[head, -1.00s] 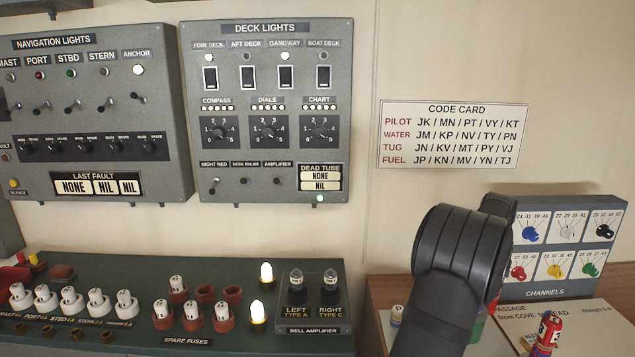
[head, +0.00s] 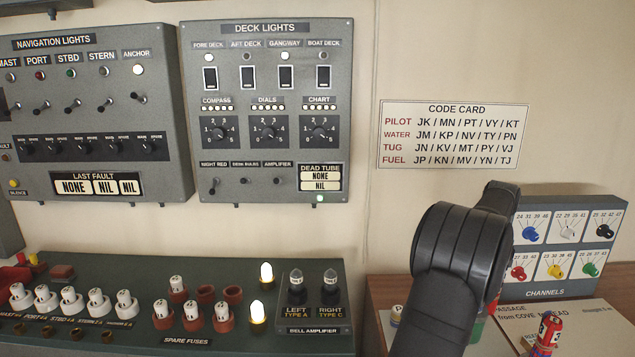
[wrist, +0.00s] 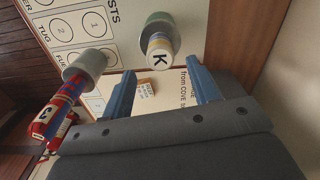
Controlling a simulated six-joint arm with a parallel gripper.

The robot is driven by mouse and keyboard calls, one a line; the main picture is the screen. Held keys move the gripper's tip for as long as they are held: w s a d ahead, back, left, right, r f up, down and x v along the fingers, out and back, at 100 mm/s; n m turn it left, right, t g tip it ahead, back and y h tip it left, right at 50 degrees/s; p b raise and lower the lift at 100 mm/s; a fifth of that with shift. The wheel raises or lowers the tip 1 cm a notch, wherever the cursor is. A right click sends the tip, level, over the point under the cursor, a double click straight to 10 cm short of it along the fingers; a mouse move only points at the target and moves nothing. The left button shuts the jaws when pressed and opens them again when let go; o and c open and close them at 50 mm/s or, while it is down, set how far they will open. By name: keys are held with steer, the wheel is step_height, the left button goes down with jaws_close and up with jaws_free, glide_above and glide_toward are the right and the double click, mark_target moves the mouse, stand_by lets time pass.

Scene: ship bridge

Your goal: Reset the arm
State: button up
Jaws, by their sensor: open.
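My arm (head: 455,260) rises from the bottom of the head view, in front of the right-hand desk. Its end is hidden there behind its own links. In the wrist view my gripper (wrist: 162,88) shows two blue fingers spread well apart, with nothing held between them. A round piece marked K with a green band (wrist: 159,40) lies beyond the fingertips. A red and blue piece with a grey end (wrist: 58,105) is left of the left finger; I cannot tell that either finger touches a piece.
A channels box (head: 560,292) with coloured knobs stands at the right. A red piece (head: 548,330) stands on a passage sheet (head: 590,322). A green fuse panel (head: 150,270) is left of my arm.

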step_height(320, 180, up, 6)
steer(key=f, duration=0.1)
step_height(320, 180, down, 11)
steer(key=shift+f, duration=0.2)
step_height(320, 180, up, 4)
steer(key=shift+r, duration=0.1)
steer(key=s+d+r, duration=0.5)
steer(key=s+r, duration=0.6)
steer(key=r, duration=0.1)
steer(key=s+d, duration=1.8)
steer(key=d, duration=0.2)
steer(key=shift+s+d+f, duration=0.25)
steer(key=shift+s+d, duration=0.05)
steer(key=shift+s, duration=0.05)
steer(key=shift+o, duration=0.3)
